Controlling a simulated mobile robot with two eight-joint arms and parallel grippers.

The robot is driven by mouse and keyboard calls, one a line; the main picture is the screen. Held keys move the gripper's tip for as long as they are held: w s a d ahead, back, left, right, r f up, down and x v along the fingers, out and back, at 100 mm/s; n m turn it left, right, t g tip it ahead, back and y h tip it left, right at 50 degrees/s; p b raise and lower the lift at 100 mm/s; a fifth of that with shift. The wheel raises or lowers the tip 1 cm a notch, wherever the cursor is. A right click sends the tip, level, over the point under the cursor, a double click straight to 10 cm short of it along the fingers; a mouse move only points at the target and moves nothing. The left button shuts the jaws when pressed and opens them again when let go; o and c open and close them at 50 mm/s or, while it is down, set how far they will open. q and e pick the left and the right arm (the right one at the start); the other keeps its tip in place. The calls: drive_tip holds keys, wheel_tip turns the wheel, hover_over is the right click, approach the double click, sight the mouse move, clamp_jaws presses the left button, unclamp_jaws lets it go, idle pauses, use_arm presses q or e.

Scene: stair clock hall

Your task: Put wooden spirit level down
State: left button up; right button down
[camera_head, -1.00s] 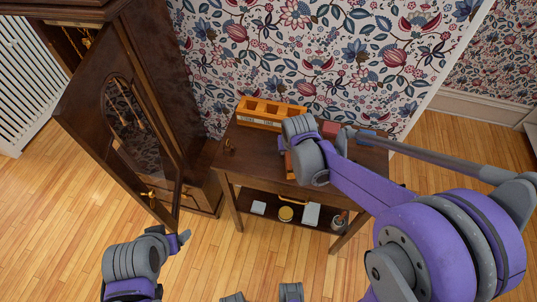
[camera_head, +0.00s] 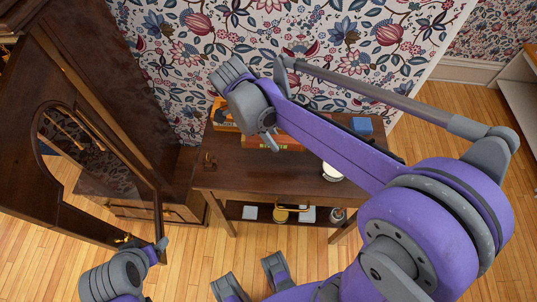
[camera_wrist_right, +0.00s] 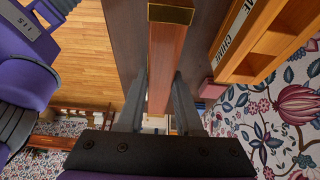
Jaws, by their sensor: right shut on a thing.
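The wooden spirit level is a reddish-brown bar with a brass end; it lies between my fingers in the right wrist view (camera_wrist_right: 166,65). In the head view a strip of it (camera_head: 283,145) shows over the table, partly behind my arm. My right gripper (camera_head: 268,140) is shut on it; its fingers also flank the bar in the wrist view (camera_wrist_right: 157,100). Whether the level touches the tabletop (camera_head: 240,175) I cannot tell. My left gripper (camera_head: 158,250) is low at the left, away from the table, its jaw opening unclear.
An orange compartment tray (camera_head: 220,113) stands at the table's back left. A small brass piece (camera_head: 209,161), a white round item (camera_head: 332,172) and a blue box (camera_head: 361,126) are on the table. A tall clock case (camera_head: 90,90) with its door open stands left. The table's front left is clear.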

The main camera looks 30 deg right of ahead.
hover_over(277, 163)
drive_tip(key=a, duration=0.1)
drive_tip(key=f, duration=0.4)
drive_tip(key=shift+w+f, duration=0.3)
drive_tip(key=shift+f, duration=0.1)
drive_tip(key=shift+f+b, duration=0.55)
drive_tip(key=shift+f, duration=1.75)
drive_tip(key=shift+f, duration=0.1)
drive_tip(key=c, duration=0.6)
unclamp_jaws()
